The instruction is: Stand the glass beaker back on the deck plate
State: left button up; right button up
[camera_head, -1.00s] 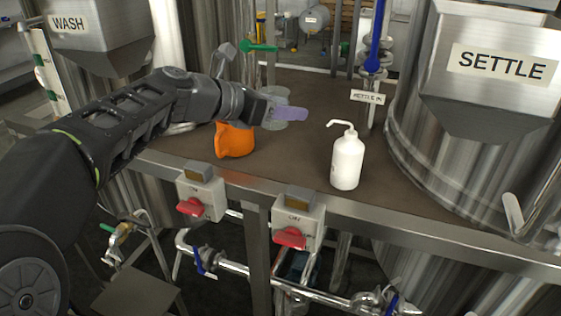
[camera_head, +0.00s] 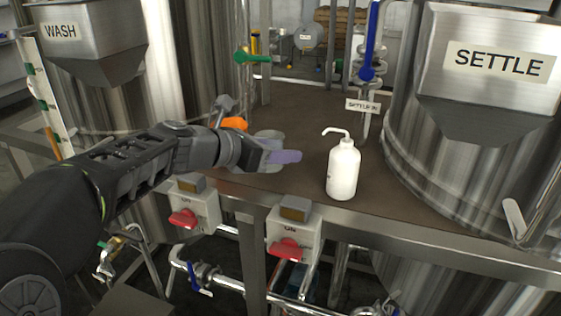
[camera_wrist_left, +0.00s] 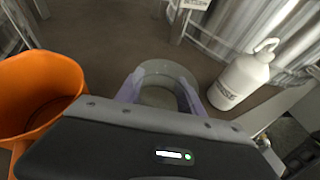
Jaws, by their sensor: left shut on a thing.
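The clear glass beaker (camera_head: 268,136) is between the purple fingers of my left gripper (camera_head: 284,157), over the brown deck plate (camera_head: 300,118). In the left wrist view the beaker (camera_wrist_left: 158,70) shows its round rim, with a finger on each side, and looks roughly upright. My left gripper (camera_wrist_left: 160,92) is shut on it. The fingers and hand hide part of the beaker, and I cannot tell whether its base touches the deck. My right gripper is not in view.
A white wash bottle (camera_head: 343,170) stands right of the gripper near the deck's front edge. An orange container (camera_head: 235,123) is behind my left arm; it shows at left in the wrist view (camera_wrist_left: 40,85). The SETTLE tank (camera_head: 440,180) bounds the right side. Deck behind the bottle is clear.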

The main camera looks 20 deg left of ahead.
pick_arm(q)
jog(key=shift+f, duration=1.2)
jog(key=shift+f+b, duration=0.1)
jog(key=shift+b, duration=0.2)
jog(key=o, duration=1.5)
jog(key=shift+c, duration=0.2)
jog(key=p+v, duration=0.1)
jog(key=v, duration=1.1)
